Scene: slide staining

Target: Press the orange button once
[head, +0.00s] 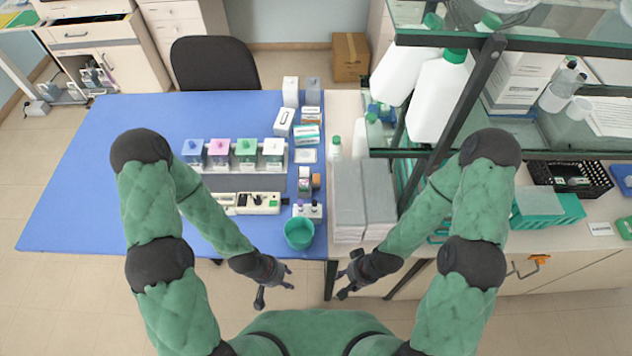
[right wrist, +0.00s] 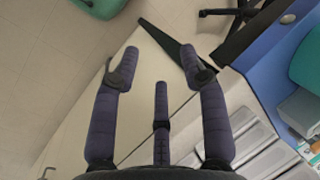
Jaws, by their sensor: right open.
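A cream device (head: 258,203) with small dark controls lies on the blue table mat (head: 85,200), in front of the staining bottles. I cannot make out an orange button on it at this size. My left gripper (head: 276,285) hangs open and empty in front of the table's near edge, below and apart from the device. My right gripper (head: 346,279) is open and empty, to the right of the left one, near the edge of the side cabinet. In the right wrist view the right gripper's fingers (right wrist: 166,66) are spread with nothing between them.
A teal cup (head: 299,234) stands at the mat's near right corner. Bottles with blue, pink, green and white contents (head: 233,154) stand in a rack behind the device. Grey boxes (head: 363,200) and a glass shelf (head: 480,95) crowd the right. The mat's left side is clear.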

